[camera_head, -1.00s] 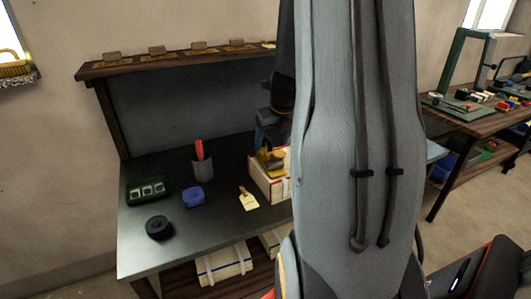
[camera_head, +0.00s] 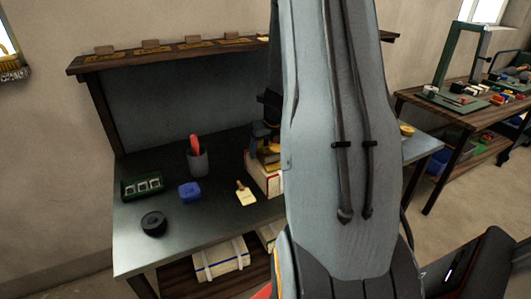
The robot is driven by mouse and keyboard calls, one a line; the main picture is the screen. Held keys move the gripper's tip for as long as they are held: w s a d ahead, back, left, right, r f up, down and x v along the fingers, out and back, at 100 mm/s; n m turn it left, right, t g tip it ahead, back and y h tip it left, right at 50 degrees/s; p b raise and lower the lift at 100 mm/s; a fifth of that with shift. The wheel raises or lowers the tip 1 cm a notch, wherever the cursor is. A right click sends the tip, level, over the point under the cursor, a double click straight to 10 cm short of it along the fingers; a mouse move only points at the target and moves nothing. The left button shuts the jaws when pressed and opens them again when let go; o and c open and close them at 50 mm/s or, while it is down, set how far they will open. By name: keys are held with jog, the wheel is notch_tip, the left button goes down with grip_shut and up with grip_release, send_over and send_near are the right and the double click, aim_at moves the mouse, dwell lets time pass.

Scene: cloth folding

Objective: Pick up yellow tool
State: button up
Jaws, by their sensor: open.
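A yellow tool (camera_head: 271,148) shows at the top of a white and red box (camera_head: 262,178) on the dark workbench, just left of my arm. Only a small part of it is visible; my gripper and arm hide the rest. My gripper (camera_head: 262,137) is open, pointing down at the tool's near-left side. The picture does not show whether the fingers touch it.
On the workbench (camera_head: 215,222) are a grey cup (camera_head: 198,163) with a red item, a blue block (camera_head: 190,192), a green tray (camera_head: 141,187), a black roll (camera_head: 153,223) and a tagged item (camera_head: 245,194). A shelf (camera_head: 170,52) runs behind.

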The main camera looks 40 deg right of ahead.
grip_shut()
